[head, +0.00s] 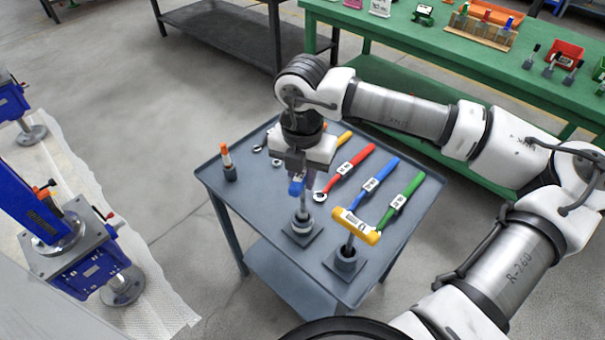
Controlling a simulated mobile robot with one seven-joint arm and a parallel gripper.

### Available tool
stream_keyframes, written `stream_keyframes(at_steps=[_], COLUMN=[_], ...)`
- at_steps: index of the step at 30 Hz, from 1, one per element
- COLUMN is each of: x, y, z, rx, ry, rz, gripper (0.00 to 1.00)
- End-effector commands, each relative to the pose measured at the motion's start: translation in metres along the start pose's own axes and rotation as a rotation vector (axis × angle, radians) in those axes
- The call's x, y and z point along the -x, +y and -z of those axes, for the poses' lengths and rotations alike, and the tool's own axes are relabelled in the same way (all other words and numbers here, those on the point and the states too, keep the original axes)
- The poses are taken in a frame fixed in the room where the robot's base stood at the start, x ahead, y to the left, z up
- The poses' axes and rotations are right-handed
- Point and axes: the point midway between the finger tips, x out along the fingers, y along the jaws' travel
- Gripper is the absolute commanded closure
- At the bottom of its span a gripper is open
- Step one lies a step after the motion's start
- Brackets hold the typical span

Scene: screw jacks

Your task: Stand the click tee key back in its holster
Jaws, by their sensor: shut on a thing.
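My gripper (298,172) points down over the grey cart and is shut on the blue handle of a tee key (297,188). I take this to be the click tee key; its handle is partly hidden by the jaws. Its grey shaft hangs upright, with the lower end at the mouth of a round holster (302,229) on a dark square base. I cannot tell how deep the shaft sits in it. A second tee key, with a yellow handle (356,226), stands in a similar holster (345,260) to the right and nearer.
Red (351,158), blue (376,174) and green (404,195) handled wrenches lie right of my gripper, a yellow-handled one behind. An orange-topped tool (227,160) stands at the cart's left. Blue screw jacks (75,250) stand far left; a green bench (470,50) is behind.

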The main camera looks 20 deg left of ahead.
Motion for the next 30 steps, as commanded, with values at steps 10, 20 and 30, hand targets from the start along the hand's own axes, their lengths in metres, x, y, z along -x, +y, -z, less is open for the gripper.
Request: stream_keyframes(at_steps=[10, 20, 30], x=[-0.014, -0.026, -0.038], y=[0.000, 0.000, 0.000], z=[0.000, 0.000, 0.000], rx=[0.000, 0.000, 0.000], ry=[0.000, 0.000, -0.001], rz=[-0.001, -0.001, 0.000], gripper=[1.00, 1.00, 1.00])
